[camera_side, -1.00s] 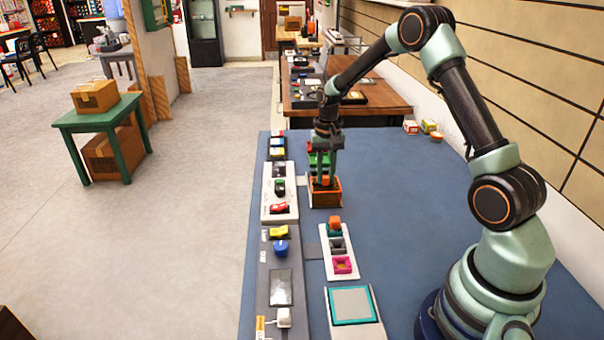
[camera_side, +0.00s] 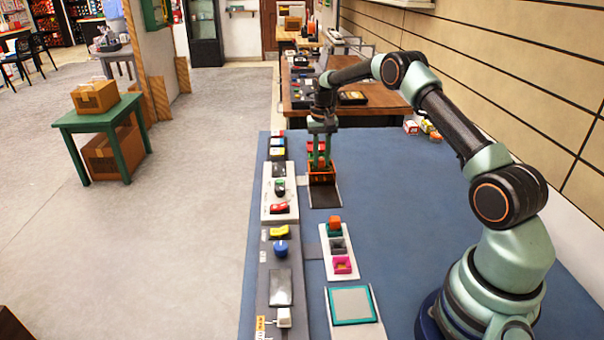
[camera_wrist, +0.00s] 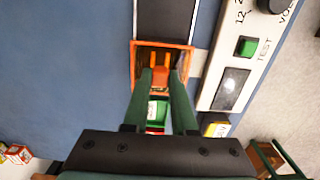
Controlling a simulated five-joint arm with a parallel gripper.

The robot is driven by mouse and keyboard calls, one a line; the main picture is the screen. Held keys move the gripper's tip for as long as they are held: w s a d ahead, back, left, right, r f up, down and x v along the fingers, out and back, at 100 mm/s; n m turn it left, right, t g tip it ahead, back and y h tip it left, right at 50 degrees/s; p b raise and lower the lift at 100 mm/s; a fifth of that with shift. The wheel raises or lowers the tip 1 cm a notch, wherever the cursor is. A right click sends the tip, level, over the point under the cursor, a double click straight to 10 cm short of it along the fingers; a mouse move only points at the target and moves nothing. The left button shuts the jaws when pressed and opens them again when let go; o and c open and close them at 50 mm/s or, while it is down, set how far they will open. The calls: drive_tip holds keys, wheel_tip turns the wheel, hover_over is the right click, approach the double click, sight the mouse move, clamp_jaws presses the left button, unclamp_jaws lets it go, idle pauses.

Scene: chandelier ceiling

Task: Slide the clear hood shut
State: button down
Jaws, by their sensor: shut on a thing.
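The clear hood (camera_side: 323,180) is an orange-tinted see-through box on a dark track (camera_side: 325,196) on the blue table. In the wrist view its orange rim (camera_wrist: 134,65) and raised orange handle (camera_wrist: 160,76) show. My gripper (camera_side: 319,164) comes down from above, and its green fingers (camera_wrist: 162,80) are shut on the handle. A green part (camera_wrist: 158,110) lies by the hood's edge, between my fingers in the wrist view. A red part (camera_side: 315,147) stands just behind the hood. My fingers partly hide these parts, so I cannot tell how much the hood covers.
A white panel with switches (camera_side: 267,203) runs close along the left of the track. A white strip with coloured blocks (camera_side: 345,268) and a teal-framed pad (camera_side: 350,304) lie nearer. The blue table (camera_side: 400,220) is bare to the right.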

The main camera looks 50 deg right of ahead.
drive_tip(key=shift+w+d+r, duration=0.1)
drive_tip(key=shift+w+d, duration=0.05)
drive_tip(key=shift+w, duration=0.1)
drive_tip(key=c, duration=0.7)
unclamp_jaws()
wheel_tip(320, 180, up, 12)
drive_tip(key=shift+s+r, duration=0.1)
drive_tip(key=shift+r, duration=2.4)
clamp_jaws()
